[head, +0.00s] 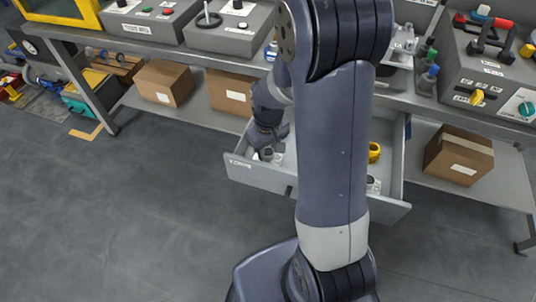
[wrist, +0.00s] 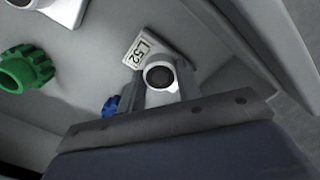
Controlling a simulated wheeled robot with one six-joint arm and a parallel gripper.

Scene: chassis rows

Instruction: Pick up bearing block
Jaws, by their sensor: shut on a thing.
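My gripper (head: 268,143) reaches down into the open drawer (head: 262,176) on its left side. In the wrist view a white-grey bearing block (wrist: 163,78) with a dark round bore is at the edge of my gripper (wrist: 165,108), and the gripper is shut on it. Its lower part is hidden behind the gripper. A white tag reading "L52" (wrist: 143,48) shows just behind the block. In the head view small white parts show below the gripper, but I cannot tell which one is held.
A green knobbed part (wrist: 25,68), a blue part (wrist: 110,105) and another white part (wrist: 65,8) lie near the block. The drawer also holds a yellow part (head: 374,151) and a white part (head: 373,185). Cardboard boxes (head: 164,82) stand on the shelf.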

